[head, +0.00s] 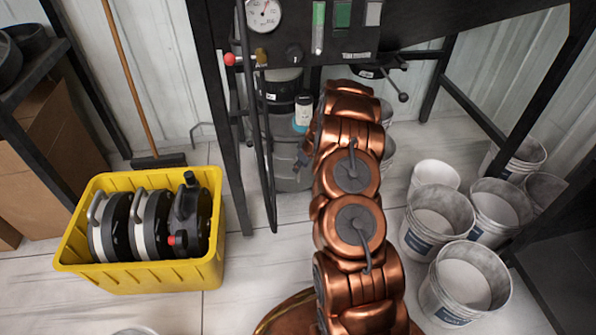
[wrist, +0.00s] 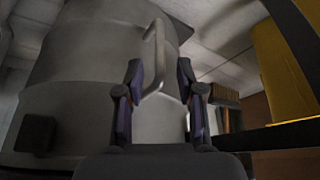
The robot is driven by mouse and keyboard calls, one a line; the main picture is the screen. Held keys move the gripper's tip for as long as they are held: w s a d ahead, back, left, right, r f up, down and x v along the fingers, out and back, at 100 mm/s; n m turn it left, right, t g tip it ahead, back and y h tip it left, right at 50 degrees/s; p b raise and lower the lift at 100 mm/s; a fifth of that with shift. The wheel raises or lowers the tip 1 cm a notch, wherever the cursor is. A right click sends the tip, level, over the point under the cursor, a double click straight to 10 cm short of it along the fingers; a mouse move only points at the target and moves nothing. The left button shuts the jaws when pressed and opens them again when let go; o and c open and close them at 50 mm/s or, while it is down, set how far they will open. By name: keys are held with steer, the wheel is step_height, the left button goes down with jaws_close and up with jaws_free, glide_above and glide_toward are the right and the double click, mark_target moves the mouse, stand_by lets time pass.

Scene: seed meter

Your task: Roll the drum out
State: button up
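The drum appears to be the grey metal cylinder (head: 290,178) under the dark bench in the head view, partly hidden behind my arm and the bench's leg. In the wrist view a large, curved grey body (wrist: 75,85) fills the left and middle. A bent grey bar handle (wrist: 156,45) stands out from it. My gripper (wrist: 159,78) is open, with its two dark fingers apart on either side of the handle's lower end. I cannot tell whether either finger touches it. In the head view my gripper is mostly hidden by my arm.
A yellow crate (head: 140,278) with several black and silver discs stands on the left. White buckets (head: 466,285) stand on the right. A dark bench frame (head: 222,120) encloses the cylinder. A broom (head: 158,160) leans at the back. Pale floor is clear between crate and bench.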

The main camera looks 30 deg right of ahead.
mark_target(299, 180)
steer(key=shift+b+x, duration=0.4)
steer(key=shift+x, duration=1.45)
jaws_close()
